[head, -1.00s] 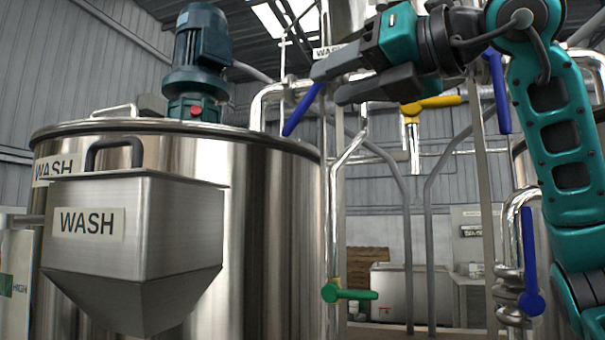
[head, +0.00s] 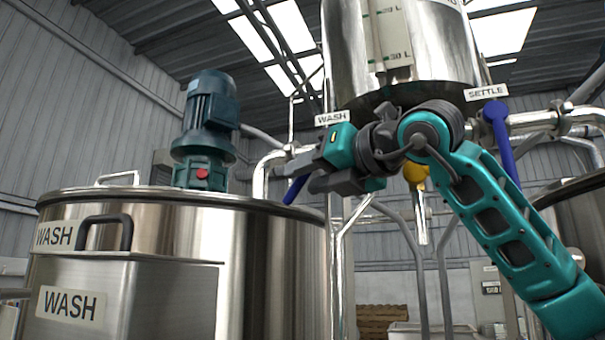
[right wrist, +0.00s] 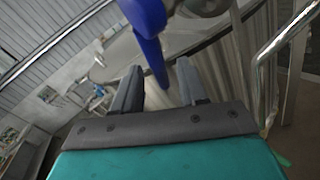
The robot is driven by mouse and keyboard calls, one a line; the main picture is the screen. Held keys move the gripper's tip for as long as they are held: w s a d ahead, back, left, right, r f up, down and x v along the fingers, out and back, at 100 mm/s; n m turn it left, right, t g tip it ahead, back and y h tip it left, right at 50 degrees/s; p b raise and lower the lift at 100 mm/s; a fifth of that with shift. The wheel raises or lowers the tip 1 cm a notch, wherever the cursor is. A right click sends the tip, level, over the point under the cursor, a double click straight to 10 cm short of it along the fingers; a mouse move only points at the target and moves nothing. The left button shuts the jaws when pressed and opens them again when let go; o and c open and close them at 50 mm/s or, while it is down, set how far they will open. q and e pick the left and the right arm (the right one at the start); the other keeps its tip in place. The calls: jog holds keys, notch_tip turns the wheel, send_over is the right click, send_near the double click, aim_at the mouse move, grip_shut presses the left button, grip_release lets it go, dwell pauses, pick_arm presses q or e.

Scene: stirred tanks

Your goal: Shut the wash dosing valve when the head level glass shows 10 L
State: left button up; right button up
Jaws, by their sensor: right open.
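The wash dosing valve's blue lever (head: 295,190) slants down to the left below the WASH label (head: 332,118). My right gripper (head: 302,176) is open at this lever, its fingers pointing left. In the right wrist view the blue lever (right wrist: 146,32) comes down from the top, its lower end between the two open fingers (right wrist: 158,88); contact cannot be told. The head level glass (head: 388,40) is on the steel head tank (head: 437,50) above; its 20 L and 30 L marks show, its top is cut off, and I cannot make out a liquid level. My left gripper is out of view.
A second blue lever (head: 500,140) hangs under the SETTLE label (head: 487,91). A yellow-handled valve (head: 414,176) is behind my right arm. The wash tank (head: 275,260) with its blue motor (head: 209,115) and a WASH hopper (head: 130,295) fill the left.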

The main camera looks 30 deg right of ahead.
jog(key=shift+x, duration=1.05)
grip_shut()
